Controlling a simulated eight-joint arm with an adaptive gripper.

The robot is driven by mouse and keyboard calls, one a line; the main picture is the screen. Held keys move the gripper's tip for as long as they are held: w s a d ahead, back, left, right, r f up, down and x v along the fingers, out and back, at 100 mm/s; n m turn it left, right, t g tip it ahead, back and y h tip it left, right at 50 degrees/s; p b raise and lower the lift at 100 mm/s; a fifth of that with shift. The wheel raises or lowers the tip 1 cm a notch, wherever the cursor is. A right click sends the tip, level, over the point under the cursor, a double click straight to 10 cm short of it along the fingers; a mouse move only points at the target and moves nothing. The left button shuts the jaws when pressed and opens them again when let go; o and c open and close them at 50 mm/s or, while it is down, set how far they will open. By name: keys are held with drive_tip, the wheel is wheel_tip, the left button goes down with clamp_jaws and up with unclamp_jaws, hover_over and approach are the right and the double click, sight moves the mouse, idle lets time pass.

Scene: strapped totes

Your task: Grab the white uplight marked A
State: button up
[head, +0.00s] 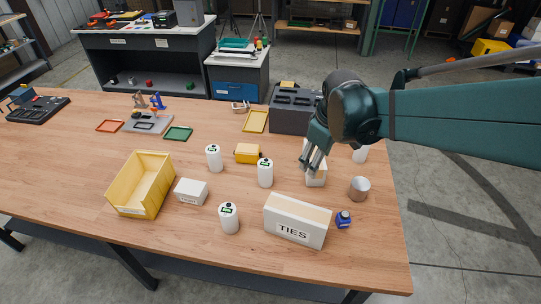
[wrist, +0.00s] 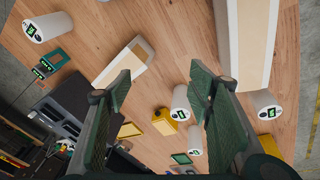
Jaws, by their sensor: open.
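Several white cylindrical uplights with dark labels stand on the table. In the head view one is left of centre (head: 214,159), one in the middle (head: 265,174), one nearer the front (head: 229,219), and one at right (head: 360,153) partly behind my arm. Their letters are too small to read, so I cannot tell which is A. The wrist view also shows uplights at top left (wrist: 50,26), between and beyond the fingers (wrist: 181,104), below that (wrist: 195,141) and at right (wrist: 263,103). My gripper (head: 309,166) is open and empty above the table, right of the middle uplight; its fingers (wrist: 160,78) are wide apart.
The TIES box (head: 293,233), a blue bottle (head: 343,220) and a metal can (head: 359,189) stand front right. A yellow box (head: 248,153), small white box (head: 190,193) and yellow bin (head: 126,197) lie left.

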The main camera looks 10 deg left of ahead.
sight(266, 163)
drive_tip(key=w+a+f+n+p, duration=0.1)
drive_tip(key=w+a+f+n, duration=0.1)
drive_tip(key=a, duration=0.3)
drive_tip(key=w+a+f+n+g+p, duration=0.1)
drive_tip(key=w+a+f+n+p, duration=0.1)
drive_tip(key=a+f, duration=0.3)
drive_tip(key=w+a+f+n+g+p, duration=0.1)
drive_tip(key=w+a+f+n+p, duration=0.1)
drive_tip(key=a, duration=0.5)
drive_tip(key=shift+w+a+f+n+h, duration=0.1)
drive_tip(key=shift+f+n+h, duration=0.1)
drive_tip(key=shift+f+n, duration=0.2)
drive_tip(key=shift+w+a+f+n+h, duration=0.1)
drive_tip(key=shift+f+n+h, duration=0.1)
drive_tip(key=shift+f+n, duration=0.15)
drive_tip(key=shift+a+f+g, duration=0.2)
drive_tip(key=shift+f+g, duration=0.05)
drive_tip(key=shift+g, duration=0.05)
drive_tip(key=shift+f, duration=1.3)
drive_tip(key=shift+f, duration=0.15)
drive_tip(key=shift+w+a+f, duration=0.1)
drive_tip(key=shift+f, duration=2.35)
